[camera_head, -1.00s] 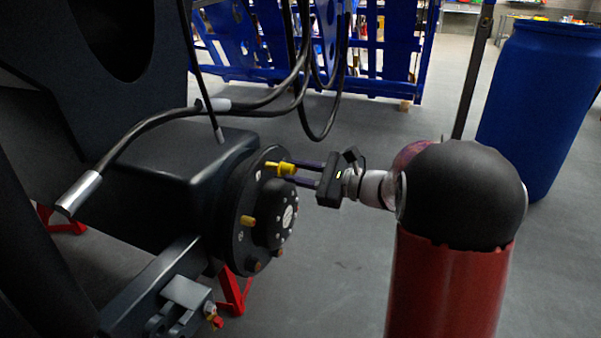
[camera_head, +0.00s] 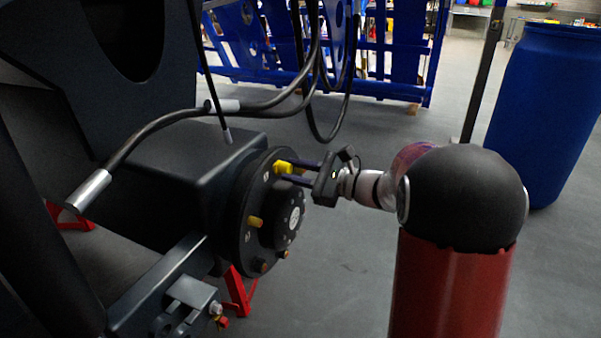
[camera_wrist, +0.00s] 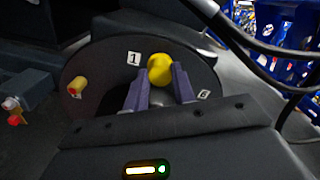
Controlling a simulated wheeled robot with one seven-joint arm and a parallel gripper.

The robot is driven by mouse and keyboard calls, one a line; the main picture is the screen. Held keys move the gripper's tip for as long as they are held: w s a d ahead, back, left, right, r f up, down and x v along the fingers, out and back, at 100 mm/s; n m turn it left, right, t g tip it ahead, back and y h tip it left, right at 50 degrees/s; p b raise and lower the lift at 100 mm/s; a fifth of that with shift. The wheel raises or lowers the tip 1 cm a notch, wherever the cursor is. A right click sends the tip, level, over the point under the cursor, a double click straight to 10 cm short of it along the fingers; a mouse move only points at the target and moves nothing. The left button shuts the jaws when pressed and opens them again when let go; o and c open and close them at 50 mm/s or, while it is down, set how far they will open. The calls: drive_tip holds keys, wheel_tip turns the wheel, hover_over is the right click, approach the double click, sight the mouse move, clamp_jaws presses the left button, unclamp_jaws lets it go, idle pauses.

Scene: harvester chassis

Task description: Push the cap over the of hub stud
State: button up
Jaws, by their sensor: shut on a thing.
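The yellow cap (camera_head: 282,167) is at the upper part of the round black hub (camera_head: 250,200), against or very near its face. It also shows in the wrist view (camera_wrist: 160,68), beside the label 1. My gripper (camera_wrist: 160,80) is shut on the cap, with one purple finger on each side. In the head view my gripper (camera_head: 288,174) reaches in from the right. The stud under the cap is hidden, so I cannot tell how deep the cap sits. A second yellow cap (camera_head: 255,222) is on the hub lower left, also in the wrist view (camera_wrist: 78,86).
Rusty bare studs (camera_head: 260,265) show low on the hub. Black hoses (camera_head: 170,118) hang above and left of it. A blue rack (camera_head: 380,60) stands behind, a blue barrel (camera_head: 548,110) at right. The floor between is clear.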

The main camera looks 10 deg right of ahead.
drive_tip(key=shift+w+a, duration=0.25)
drive_tip(key=shift+a, duration=0.1)
drive_tip(key=o, duration=0.8)
drive_tip(key=shift+o, duration=0.2)
drive_tip(key=shift+v, duration=2.55)
